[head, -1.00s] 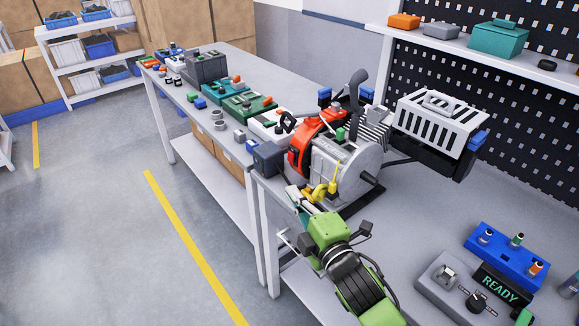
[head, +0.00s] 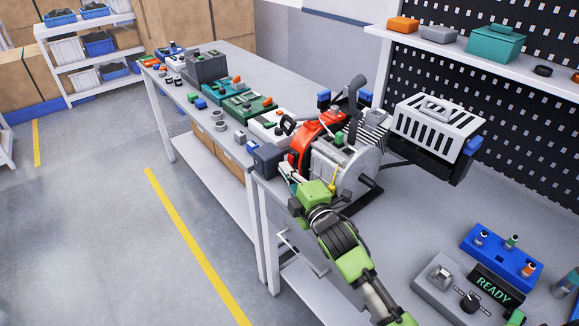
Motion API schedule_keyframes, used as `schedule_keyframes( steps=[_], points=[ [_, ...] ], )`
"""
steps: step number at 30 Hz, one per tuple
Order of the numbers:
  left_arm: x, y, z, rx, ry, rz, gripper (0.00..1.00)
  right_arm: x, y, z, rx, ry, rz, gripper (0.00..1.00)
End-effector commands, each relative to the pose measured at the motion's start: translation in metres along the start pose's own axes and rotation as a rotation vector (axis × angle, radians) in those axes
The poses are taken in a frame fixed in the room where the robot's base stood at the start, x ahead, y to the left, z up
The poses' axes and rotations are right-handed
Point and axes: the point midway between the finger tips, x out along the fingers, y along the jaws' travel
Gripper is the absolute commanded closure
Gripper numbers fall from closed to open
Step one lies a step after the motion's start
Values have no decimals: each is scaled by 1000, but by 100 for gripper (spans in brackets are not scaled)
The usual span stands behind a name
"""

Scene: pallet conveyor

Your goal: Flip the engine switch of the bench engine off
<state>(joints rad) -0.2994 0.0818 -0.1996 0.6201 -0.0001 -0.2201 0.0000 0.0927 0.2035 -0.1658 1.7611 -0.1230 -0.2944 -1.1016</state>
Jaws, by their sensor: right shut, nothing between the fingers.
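The bench engine (head: 340,160) stands on the bench, with a red-orange housing, a grey round body and a dark upright handle. A thin yellow part (head: 333,181) shows on its front, just above my gripper's green body. I cannot make out the engine switch or its position. My right gripper (head: 289,174) is shut and empty at the engine's front left, close to its lower red housing and a dark blue-grey box (head: 268,159). Its fingertips are small and partly hidden, so I cannot tell whether they touch anything. My left gripper is not in view.
A grey slotted box (head: 437,118) stands behind the engine to the right. A control panel reading READY (head: 493,289) and a blue block with knobs (head: 502,255) sit at the right front. Several parts line the bench to the left. Floor at the left is clear.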

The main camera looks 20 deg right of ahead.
Motion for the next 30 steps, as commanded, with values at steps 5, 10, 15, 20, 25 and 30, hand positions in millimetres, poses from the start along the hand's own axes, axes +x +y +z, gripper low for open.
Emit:
schedule_keyframes(
  steps=[5,10,15,20,25,30],
  points=[
    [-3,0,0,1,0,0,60,2,1,9,-1,0,1,100],
    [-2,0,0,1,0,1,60,2,0,10,0,0,1,100],
    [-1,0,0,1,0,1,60,2,-1,10,-7,0,2,100],
    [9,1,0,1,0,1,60,4,-6,19,-115,-1,28,100],
    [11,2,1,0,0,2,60,5,-3,21,-192,-3,48,100],
    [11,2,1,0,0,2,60,5,-3,22,-191,-5,47,100]
  ],
)
